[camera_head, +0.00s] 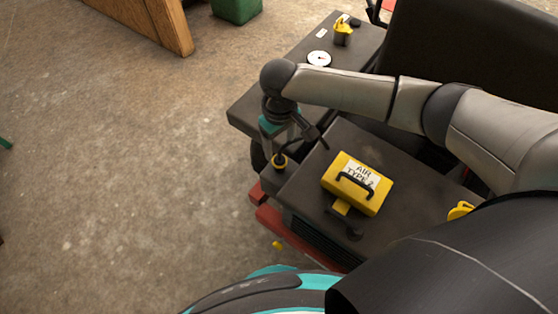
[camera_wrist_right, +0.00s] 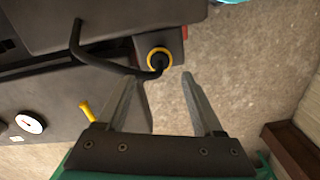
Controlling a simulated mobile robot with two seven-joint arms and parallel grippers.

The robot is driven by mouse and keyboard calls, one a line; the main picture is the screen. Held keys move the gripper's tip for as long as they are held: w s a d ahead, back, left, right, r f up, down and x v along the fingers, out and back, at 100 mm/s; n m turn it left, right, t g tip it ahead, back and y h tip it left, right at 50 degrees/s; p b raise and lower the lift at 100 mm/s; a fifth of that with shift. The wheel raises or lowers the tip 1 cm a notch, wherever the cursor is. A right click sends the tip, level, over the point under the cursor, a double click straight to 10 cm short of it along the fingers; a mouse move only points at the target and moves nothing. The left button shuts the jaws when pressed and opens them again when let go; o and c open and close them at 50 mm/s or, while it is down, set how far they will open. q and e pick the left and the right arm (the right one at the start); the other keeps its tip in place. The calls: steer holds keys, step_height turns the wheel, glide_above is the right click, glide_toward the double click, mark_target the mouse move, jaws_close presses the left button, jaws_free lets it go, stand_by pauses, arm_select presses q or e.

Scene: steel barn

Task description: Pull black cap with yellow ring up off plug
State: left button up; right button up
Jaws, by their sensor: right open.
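The black cap with the yellow ring (camera_head: 280,161) sits at the left edge of the dark machine, on a small ledge. In the right wrist view the cap (camera_wrist_right: 159,60) shows from above, its yellow ring around a black centre. A black curved cord or lever runs from it across the machine top. My right gripper (camera_wrist_right: 160,76) is open, its two fingers either side of the cap's line in that view but with the cap just beyond the tips. In the head view the right gripper (camera_head: 291,137) is just above the cap. The plug under the cap is hidden.
A yellow box labelled AIR (camera_head: 350,190) with a black handle lies on the machine top. Behind are a white round gauge (camera_head: 319,58) and a yellow-black fitting (camera_head: 342,36). A green bin (camera_head: 236,8) stands at the back. The concrete floor (camera_head: 120,180) at left is clear.

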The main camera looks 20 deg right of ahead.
mark_target(279, 158)
step_height(279, 158, down, 6)
steer(key=shift+r+b, duration=0.1)
steer(key=shift+b, duration=0.85)
step_height(279, 158, down, 3)
steer(key=shift+r+b, duration=0.2)
steer(key=shift+b, duration=0.25)
steer(key=shift+f, duration=0.15)
steer(key=c, duration=0.6)
arm_select(q)
steer(key=shift+t, duration=0.4)
steer(key=w+f, duration=0.1)
steer(key=w, duration=0.1)
steer(key=w+a+f, duration=0.1)
steer(key=w+f, duration=0.1)
steer(key=shift+a+f, duration=0.1)
steer(key=shift+a, duration=0.1)
arm_select(e)
jaws_close()
